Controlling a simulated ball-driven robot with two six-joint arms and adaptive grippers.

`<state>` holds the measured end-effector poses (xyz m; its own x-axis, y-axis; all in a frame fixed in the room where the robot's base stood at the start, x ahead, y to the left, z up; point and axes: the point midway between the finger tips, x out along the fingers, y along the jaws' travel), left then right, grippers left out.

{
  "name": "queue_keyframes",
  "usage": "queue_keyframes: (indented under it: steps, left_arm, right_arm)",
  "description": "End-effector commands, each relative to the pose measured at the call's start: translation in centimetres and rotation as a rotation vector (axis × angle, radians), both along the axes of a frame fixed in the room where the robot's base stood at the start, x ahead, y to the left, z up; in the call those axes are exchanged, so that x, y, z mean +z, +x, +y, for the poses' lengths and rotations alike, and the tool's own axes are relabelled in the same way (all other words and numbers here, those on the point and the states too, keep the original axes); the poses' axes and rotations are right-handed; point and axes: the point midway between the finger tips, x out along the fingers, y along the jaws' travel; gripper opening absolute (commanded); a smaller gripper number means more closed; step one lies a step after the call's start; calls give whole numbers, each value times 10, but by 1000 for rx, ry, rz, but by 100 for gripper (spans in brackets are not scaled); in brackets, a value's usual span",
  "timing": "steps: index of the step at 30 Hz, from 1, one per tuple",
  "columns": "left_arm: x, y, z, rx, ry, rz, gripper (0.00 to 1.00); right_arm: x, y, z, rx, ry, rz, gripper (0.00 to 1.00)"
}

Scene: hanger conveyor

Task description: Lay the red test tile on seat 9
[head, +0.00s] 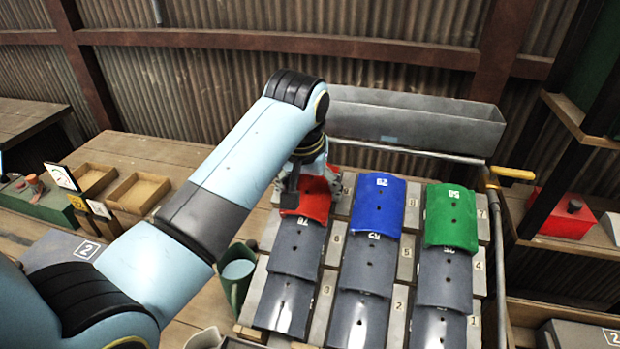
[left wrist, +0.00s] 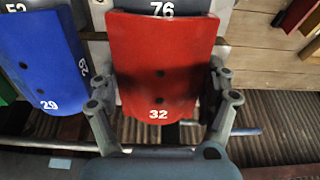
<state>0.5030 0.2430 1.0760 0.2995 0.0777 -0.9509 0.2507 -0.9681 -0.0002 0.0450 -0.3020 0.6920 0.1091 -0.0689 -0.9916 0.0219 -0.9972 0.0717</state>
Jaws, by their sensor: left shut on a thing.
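The red tile (head: 318,205), marked 32 in the left wrist view (left wrist: 160,70), is at the far end of the left column of seats. My left gripper (head: 305,187) is shut on its far part, with one finger at each side edge in the left wrist view (left wrist: 163,100). The tile lines up with the column, its near edge by the grey tile 76 (head: 297,247). Seat 9 is mostly hidden under the tile and gripper, and I cannot tell whether the tile touches it. My right gripper is not in view.
A blue tile (head: 378,204) and a green tile (head: 451,215) lie at the far ends of the other columns, above grey tiles. A metal trough (head: 415,125) and rail stand behind.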

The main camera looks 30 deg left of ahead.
Motion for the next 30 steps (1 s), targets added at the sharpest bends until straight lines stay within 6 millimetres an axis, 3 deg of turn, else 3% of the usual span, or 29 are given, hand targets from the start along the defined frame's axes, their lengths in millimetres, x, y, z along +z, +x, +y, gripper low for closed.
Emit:
queue_keyframes:
  steps: [11,12,15,25,30]
  left_arm:
    - [-3,0,0,0,-1,-1,41]
    - [-3,0,0,0,-1,-1,85]
    - [-3,0,0,0,-1,-1,98]
    - [-2,-1,0,0,0,0,100]
    - [19,-7,-2,0,-1,-3,100]
  right_arm:
    - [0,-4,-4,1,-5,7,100]
    - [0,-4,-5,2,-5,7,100]
    - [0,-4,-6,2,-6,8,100]
    - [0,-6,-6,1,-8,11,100]
    - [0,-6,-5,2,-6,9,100]
